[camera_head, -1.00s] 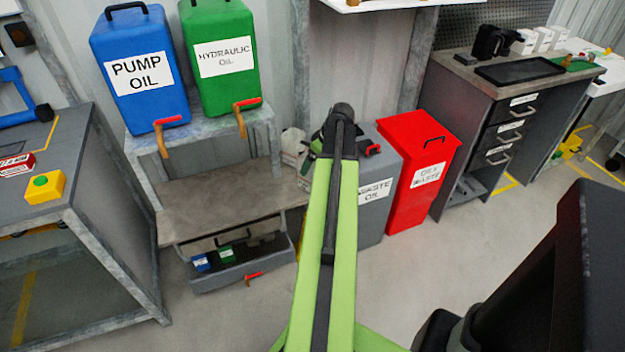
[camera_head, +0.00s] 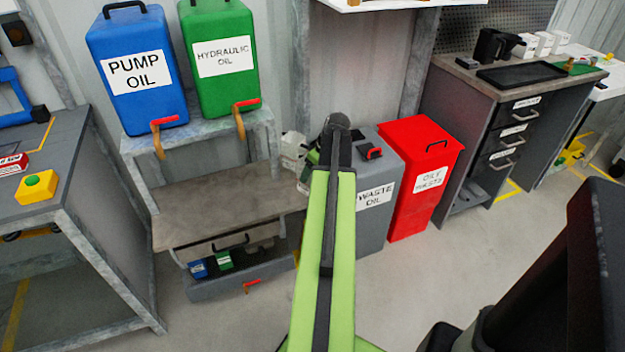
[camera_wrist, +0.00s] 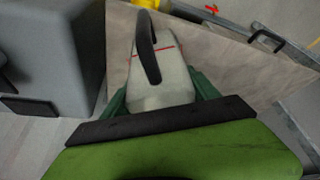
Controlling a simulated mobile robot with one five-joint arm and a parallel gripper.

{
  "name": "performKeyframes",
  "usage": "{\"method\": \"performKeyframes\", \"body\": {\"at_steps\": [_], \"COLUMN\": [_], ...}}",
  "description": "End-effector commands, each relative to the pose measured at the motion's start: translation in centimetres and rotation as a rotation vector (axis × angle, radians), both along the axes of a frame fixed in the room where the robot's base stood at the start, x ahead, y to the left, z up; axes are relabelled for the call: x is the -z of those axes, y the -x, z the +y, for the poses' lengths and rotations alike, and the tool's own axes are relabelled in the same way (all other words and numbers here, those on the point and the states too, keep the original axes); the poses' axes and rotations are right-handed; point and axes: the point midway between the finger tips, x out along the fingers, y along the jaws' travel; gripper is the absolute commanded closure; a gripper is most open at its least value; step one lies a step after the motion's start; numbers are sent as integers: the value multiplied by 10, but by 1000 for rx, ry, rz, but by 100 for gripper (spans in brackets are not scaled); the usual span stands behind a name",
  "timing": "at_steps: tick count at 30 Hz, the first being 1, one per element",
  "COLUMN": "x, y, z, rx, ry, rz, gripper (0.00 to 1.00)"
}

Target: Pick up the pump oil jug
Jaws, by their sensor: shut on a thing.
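A pale jug (camera_wrist: 160,78) with a black handle and a red line sits between my gripper's green fingers (camera_wrist: 160,100) in the wrist view. My gripper is shut on it. In the head view the pale jug (camera_head: 293,146) shows only in part, behind my arm at the end of the lower shelf. My gripper is mostly hidden there by the arm. No label shows on the jug. I cannot tell whether it touches the shelf. A large blue pump oil container (camera_head: 140,90) with a red-handled tap stands on the upper shelf.
A green hydraulic oil container (camera_head: 222,75) stands beside the blue one. The lower shelf (camera_head: 215,220) is bare, with a grey tray (camera_head: 240,283) beneath. The waste oil bin (camera_head: 378,215) and red bin (camera_head: 425,190) stand close right of my arm. A workbench (camera_head: 60,190) is at left.

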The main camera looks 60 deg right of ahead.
Motion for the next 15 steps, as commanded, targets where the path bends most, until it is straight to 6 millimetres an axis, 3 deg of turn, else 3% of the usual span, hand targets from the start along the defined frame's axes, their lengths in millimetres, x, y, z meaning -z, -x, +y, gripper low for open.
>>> {"method": "performKeyframes", "body": {"at_steps": [8,15], "x": [-2,-25], "y": [0,0], "z": [0,0], "rx": [0,0], "ry": [0,0], "rz": [0,0], "gripper": [77,77]}}
